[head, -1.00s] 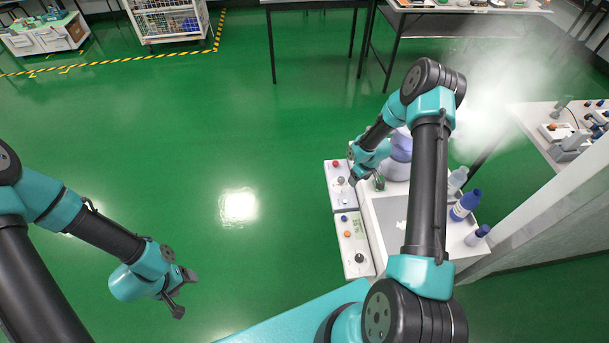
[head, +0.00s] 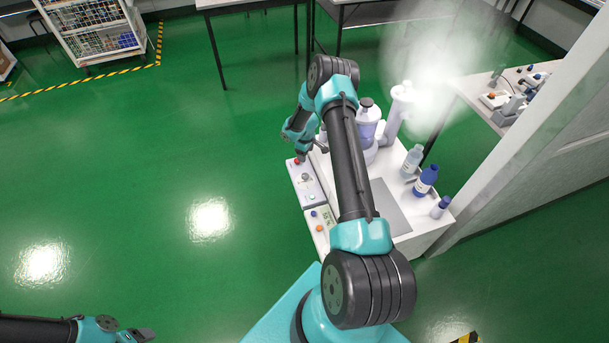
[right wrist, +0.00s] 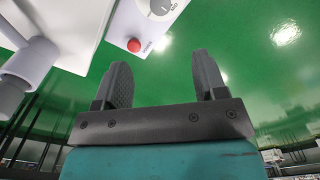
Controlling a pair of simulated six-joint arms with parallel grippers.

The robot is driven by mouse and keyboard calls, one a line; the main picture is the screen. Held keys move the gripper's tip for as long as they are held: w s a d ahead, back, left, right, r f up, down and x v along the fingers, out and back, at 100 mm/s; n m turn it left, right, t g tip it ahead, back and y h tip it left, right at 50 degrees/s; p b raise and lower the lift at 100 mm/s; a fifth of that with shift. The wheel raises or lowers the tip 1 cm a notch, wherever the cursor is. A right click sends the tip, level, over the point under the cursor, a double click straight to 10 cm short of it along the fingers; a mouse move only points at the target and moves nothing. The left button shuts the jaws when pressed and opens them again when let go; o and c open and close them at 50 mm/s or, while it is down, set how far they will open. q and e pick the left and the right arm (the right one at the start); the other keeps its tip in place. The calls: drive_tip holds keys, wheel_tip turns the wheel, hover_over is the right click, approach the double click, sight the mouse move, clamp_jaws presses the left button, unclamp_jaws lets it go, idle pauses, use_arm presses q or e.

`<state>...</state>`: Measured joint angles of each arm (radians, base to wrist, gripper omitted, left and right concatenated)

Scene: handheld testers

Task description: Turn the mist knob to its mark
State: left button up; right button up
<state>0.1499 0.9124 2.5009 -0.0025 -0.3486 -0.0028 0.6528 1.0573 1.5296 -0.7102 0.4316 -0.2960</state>
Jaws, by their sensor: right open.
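A pale control box (head: 308,188) lies at the bench's left edge in the head view, with a small grey knob and a red button (head: 297,161). In the right wrist view the grey dial knob (right wrist: 160,6) is cut off by the top edge, beside the red button (right wrist: 134,45). Its mark cannot be made out. My right gripper (right wrist: 162,75) is open and empty, apart from the knob; in the head view it (head: 304,154) is at the box's far end. My left gripper (head: 145,335) is at the bottom left, partly cut off.
A purple-tinted vessel (head: 368,128) and a white pipe (head: 397,115) stand behind my right arm, with mist drifting above. Bottles (head: 425,181) stand on the bench's right. A second box (head: 320,226) with a display is nearer. Green floor to the left is clear.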

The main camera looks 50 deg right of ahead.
sight(305, 175)
wheel_tip(305, 175, down, 16)
drive_tip(key=shift+f, duration=0.1)
idle(0.5)
drive_tip(key=shift+c, duration=0.3)
drive_tip(key=c, duration=0.9)
drive_tip(key=shift+o, duration=0.2)
